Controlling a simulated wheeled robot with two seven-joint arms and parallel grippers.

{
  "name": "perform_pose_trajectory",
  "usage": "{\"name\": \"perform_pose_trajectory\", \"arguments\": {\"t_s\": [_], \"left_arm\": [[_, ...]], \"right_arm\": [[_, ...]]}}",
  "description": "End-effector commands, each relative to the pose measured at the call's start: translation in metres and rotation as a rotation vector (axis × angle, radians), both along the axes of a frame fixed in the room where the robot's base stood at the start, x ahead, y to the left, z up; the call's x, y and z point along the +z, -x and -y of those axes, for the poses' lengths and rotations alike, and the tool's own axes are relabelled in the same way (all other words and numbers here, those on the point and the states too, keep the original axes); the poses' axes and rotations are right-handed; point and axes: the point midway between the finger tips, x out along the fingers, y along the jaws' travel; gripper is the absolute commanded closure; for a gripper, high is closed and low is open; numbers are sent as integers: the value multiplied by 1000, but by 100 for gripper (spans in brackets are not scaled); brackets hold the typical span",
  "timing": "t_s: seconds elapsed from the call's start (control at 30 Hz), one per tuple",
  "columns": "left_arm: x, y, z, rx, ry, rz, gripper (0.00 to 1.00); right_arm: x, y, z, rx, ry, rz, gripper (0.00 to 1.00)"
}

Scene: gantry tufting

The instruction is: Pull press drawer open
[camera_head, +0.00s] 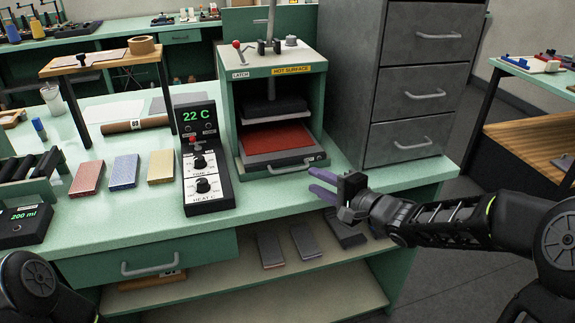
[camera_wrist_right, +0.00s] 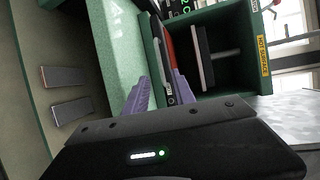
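The green press (camera_head: 228,105) stands on the bench with a "HOT SURFACE" label. Its drawer (camera_head: 250,160) is at the bottom of the opening, with a red pad (camera_head: 278,139) inside. The drawer front sits about flush with the press front. A bar handle (camera_head: 291,168) runs along that front. My right gripper (camera_head: 309,180), with purple fingers, is just right of the handle. In the right wrist view its fingers (camera_wrist_right: 157,82) are spread and the handle shows between or just beyond them. Contact cannot be told. My left gripper is out of view.
A control box (camera_head: 200,160) reading 22 C stands left of the press. A grey filing cabinet (camera_head: 415,70) stands close on the right. A bench drawer (camera_head: 150,258) is below left, and a shelf (camera_head: 290,285) holds dark blocks. Air in front of the press is mostly clear.

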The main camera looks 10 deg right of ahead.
Motion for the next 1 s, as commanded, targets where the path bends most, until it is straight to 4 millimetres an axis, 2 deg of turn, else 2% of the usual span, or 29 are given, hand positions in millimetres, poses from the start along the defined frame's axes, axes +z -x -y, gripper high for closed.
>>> {"name": "perform_pose_trajectory", "arguments": {"t_s": [0.37,0.57,0.8,1.0], "left_arm": [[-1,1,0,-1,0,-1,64],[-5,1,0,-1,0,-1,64],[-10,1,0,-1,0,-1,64],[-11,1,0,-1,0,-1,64]], "right_arm": [[-2,-3,-2,1,0,-1,69],[-6,-21,-11,2,0,0,69],[-13,-54,-28,2,-1,1,69],[-15,-68,-34,0,1,0,69]]}}
